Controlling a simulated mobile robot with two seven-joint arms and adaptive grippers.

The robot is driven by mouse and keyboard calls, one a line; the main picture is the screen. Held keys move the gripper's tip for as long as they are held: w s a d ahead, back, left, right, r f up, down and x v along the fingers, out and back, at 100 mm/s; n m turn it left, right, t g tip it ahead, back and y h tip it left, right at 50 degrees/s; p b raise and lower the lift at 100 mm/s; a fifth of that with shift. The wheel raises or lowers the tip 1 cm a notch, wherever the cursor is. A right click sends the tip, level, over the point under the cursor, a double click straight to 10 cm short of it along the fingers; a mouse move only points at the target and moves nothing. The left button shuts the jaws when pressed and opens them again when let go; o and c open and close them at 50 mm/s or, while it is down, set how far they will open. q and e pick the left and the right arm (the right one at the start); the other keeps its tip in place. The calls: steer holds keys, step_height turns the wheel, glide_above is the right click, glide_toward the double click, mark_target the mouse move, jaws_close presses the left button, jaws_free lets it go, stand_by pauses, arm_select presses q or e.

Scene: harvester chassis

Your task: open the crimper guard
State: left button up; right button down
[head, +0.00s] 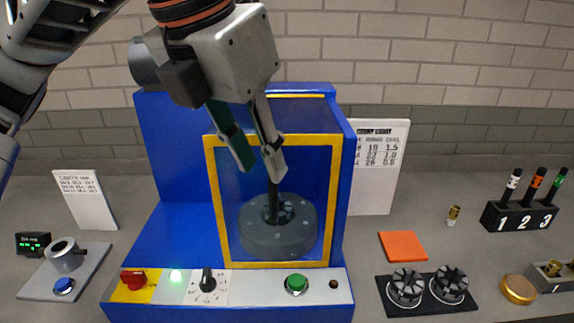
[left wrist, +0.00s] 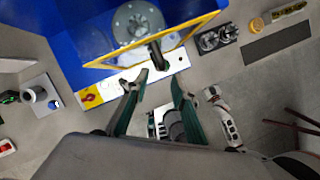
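The crimper is a blue machine (head: 175,235) with a yellow-framed clear guard (head: 212,200) across its front. The guard looks shut, and a round grey die head (head: 278,240) shows behind it. A dark upright handle (head: 272,200) stands at the guard's front, and it also shows in the left wrist view (left wrist: 157,56). My left gripper (head: 262,168) is in front of the guard's upper part. Its two fingers are apart and empty in the left wrist view (left wrist: 160,77), with the handle just beyond and between the tips. Contact cannot be told.
The front panel has a red switch (head: 133,279), a black dial (head: 208,281) and a green button (head: 296,283). To the right are an orange pad (head: 403,246), a black die tray (head: 430,306) and a numbered marker block (head: 520,216). A gauge stand (head: 66,268) is left.

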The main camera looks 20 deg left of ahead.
mark_target(270, 184)
arm_select(q)
steer(key=shift+x, duration=3.8)
jaws_close()
